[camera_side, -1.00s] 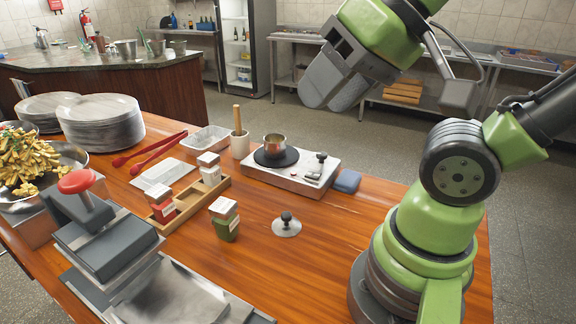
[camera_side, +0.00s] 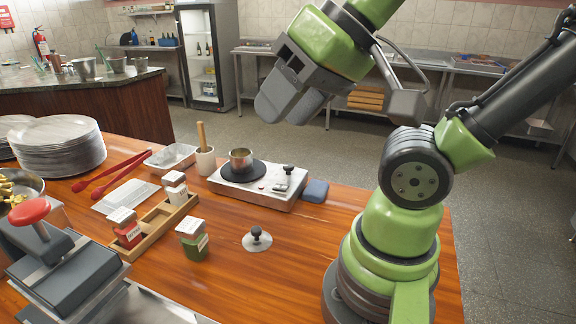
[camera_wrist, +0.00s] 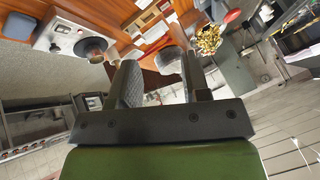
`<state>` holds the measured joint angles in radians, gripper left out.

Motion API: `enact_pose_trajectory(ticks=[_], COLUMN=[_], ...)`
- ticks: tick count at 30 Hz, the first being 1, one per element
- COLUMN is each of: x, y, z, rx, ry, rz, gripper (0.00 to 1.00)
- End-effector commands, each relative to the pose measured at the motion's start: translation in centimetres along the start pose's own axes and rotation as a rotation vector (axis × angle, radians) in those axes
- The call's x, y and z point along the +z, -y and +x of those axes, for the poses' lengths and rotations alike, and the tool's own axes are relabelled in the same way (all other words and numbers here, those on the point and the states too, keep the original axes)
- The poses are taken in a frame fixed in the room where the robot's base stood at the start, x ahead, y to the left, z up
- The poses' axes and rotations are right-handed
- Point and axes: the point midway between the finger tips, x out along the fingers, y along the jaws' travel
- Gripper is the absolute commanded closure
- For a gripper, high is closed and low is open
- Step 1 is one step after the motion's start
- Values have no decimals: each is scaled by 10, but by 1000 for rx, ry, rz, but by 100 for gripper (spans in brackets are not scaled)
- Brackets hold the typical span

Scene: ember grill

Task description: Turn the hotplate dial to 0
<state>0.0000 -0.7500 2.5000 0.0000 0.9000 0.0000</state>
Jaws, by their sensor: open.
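The hotplate (camera_side: 247,194) is a silver box on the wooden table, with a round black plate on its left part. A small metal pot (camera_side: 241,158) stands on that plate. In the wrist view my gripper's two fingers (camera_wrist: 153,75) are spread, and the hotplate (camera_wrist: 64,38) shows tilted at upper left.
A blue sponge-like block (camera_side: 315,191) lies right of the hotplate. A small lid with a black knob (camera_side: 257,239) lies in front of it. A wooden caddy (camera_side: 153,228) with shakers, a white cup (camera_side: 205,161) and red tongs (camera_side: 108,176) are to the left. Table around the lid is clear.

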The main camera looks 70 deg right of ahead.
Motion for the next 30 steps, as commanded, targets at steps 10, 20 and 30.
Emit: enact_pose_trajectory(ticks=[10,20,30], x=[-55,-140,-140], y=[-18,-122,-265], z=[18,78,135], rx=[146,411,598], ry=[53,156,248], rz=[190,607,977], gripper=[43,43,43])
